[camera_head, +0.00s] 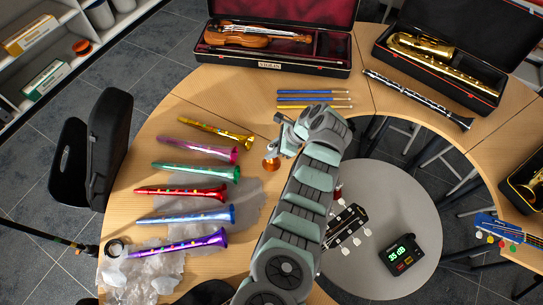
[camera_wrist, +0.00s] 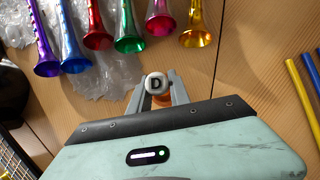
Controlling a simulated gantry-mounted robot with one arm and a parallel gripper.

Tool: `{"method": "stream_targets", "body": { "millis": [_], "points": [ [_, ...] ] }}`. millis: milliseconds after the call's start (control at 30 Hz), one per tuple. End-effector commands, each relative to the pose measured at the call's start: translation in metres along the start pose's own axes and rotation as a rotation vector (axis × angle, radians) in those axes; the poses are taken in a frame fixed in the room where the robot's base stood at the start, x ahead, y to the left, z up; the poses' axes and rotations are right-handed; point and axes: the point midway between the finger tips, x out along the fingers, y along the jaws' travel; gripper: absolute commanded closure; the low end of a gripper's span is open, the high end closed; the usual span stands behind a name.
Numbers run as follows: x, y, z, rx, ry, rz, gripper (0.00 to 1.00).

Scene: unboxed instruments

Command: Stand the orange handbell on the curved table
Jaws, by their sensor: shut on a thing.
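In the wrist view my gripper (camera_wrist: 157,90) is shut on the handbell's handle, whose pale end cap (camera_wrist: 157,83) bears a dark letter D. A little of the orange bell shows below the cap; the rest is hidden by the fingers and the gripper body. The bell looks roughly upright. I cannot tell whether its rim touches the table.
Several coloured horns (camera_head: 193,191) lie on the table to the left, some on crumpled clear wrap (camera_head: 150,270). Blue and yellow sticks (camera_head: 314,98) and an open violin case (camera_head: 275,66) lie behind. A round grey table (camera_head: 385,235) stands to the right. Bare wood shows around the bell.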

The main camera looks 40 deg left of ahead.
Motion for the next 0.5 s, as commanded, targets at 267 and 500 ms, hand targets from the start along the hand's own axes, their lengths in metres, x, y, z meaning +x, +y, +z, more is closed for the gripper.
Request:
{"method": "stream_targets", "body": {
  "millis": [267, 500],
  "points": [
    [0.017, 0.001, -0.010, 0.000, -0.001, 0.005, 1.00],
    [0.034, 0.002, -0.021, 0.000, -0.001, 0.004, 1.00]
  ]
}}
